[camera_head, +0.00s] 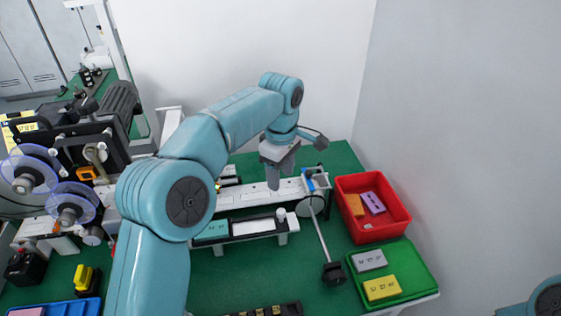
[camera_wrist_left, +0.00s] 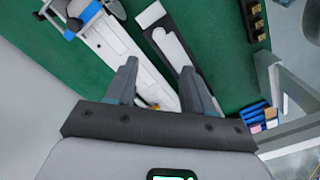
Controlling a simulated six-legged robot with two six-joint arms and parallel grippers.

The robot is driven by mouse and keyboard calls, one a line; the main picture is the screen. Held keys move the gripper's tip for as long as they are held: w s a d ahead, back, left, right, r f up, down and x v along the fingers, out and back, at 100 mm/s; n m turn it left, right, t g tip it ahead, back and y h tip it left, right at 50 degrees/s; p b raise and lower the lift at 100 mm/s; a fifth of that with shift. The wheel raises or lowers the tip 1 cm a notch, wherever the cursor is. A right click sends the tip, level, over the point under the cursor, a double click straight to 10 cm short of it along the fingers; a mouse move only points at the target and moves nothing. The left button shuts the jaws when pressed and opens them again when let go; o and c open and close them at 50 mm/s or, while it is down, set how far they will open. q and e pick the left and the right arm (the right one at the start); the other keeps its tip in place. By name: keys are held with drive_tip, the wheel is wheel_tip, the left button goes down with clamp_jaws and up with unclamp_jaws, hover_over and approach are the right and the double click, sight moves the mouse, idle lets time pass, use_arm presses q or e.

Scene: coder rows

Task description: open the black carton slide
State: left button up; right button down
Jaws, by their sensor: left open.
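The black carton slide (camera_head: 254,227), a long black-edged piece with a white inner face, stands in front of the white conveyor. A teal carton (camera_head: 212,230) sits at its left end, and a small white knob (camera_head: 281,214) is at its right end. In the left wrist view the slide (camera_wrist_left: 168,42) runs from the top in between my fingers. My left gripper (camera_head: 273,186) points down over the conveyor, behind the slide in the head view. It is open with nothing between its fingers (camera_wrist_left: 158,68). My right gripper is out of view; only a bit of my right arm shows at the lower right.
The white conveyor (camera_head: 247,196) runs behind the slide. A red bin (camera_head: 391,233) and a green tray (camera_head: 419,256), both with cartons, are at the right. A dark block on a rod (camera_head: 333,273) stands in front. A machine with reels fills the left.

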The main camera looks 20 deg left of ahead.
use_arm(q)
drive_tip(key=shift+r, duration=1.7)
drive_tip(key=shift+p, duration=0.3)
